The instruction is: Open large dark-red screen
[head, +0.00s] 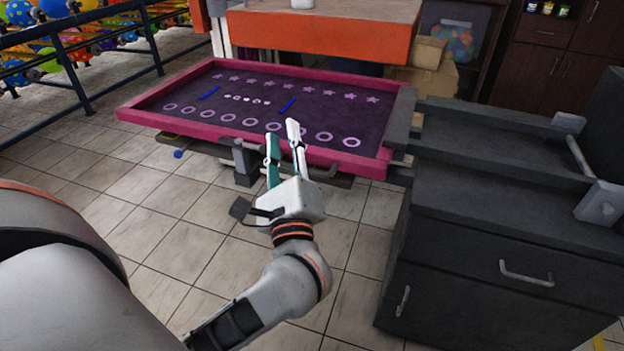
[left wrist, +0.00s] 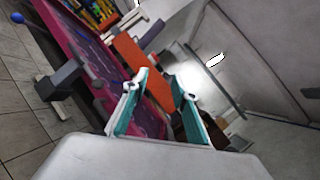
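The large screen (head: 385,155) has a dark-red to magenta frame around a dark purple sheet with rows of stars and rings and two blue marks. It lies roughly level in the head view. It also shows at the left of the left wrist view (left wrist: 68,38). A dark grey handle-like block (head: 243,160) sticks out at the screen's near edge. My left gripper (head: 282,133) is open and empty, its teal-lined fingers apart. In the head view it overlaps the near edge, right of the block; I cannot tell whether it touches. My right gripper is out of view.
A dark grey cabinet (head: 500,265) with drawers stands at the right, joined to bars beside the screen. An orange-fronted table (head: 320,35) stands behind. Tiled floor (head: 150,215) in front is mostly clear.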

